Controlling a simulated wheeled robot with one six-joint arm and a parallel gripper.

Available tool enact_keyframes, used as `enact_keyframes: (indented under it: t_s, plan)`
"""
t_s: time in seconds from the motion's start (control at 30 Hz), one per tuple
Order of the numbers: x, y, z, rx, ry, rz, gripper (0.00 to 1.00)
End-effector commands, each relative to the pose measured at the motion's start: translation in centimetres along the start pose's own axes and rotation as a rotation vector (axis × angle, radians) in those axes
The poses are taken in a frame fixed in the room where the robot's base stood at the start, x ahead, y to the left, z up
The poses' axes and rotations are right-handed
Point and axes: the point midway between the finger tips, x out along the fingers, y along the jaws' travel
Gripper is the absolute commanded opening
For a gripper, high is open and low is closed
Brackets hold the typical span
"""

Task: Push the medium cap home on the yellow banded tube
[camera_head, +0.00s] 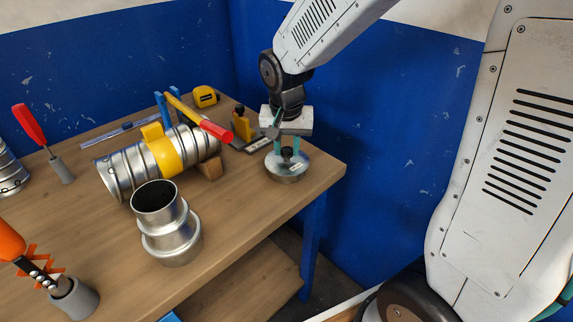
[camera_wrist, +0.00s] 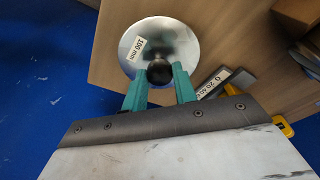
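A round silver cap (camera_head: 286,170) with a black knob lies near the table's right corner. In the wrist view the cap (camera_wrist: 140,45) shows a white label that reads 100 mm. My gripper (camera_head: 287,150) points down over it, its teal fingers apart on either side of the black knob (camera_wrist: 159,72). A thin gap seems to show between fingers and knob in the wrist view. The ribbed silver tube with a yellow band (camera_head: 170,155) lies on its side, left of the gripper. Its left end faces the front left; its right end is partly hidden.
A stepped metal reducer (camera_head: 172,228) stands upright in front of the tube. A wooden block (camera_head: 211,168) sits by the tube. The table's front right edge is clear.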

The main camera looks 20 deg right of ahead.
Motion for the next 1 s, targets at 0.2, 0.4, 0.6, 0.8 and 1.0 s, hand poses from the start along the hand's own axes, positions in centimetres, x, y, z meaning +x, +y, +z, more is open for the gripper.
enact_keyframes:
  t_s: [0.2,0.4,0.6,0.8,1.0]
  plan:
    - [0.0,0.0,0.0,0.0,0.001,0.0,0.0]
    - [-0.5,-0.1,-0.1,0.0,0.002,-0.001,0.0]
    - [-2.4,-0.1,-0.4,0.001,0.003,-0.002,0.0]
    - [-4.1,1.0,1.5,0.0,0.002,-0.002,0.0]
    - [-5.3,3.3,5.8,-0.002,0.004,-0.003,0.0]
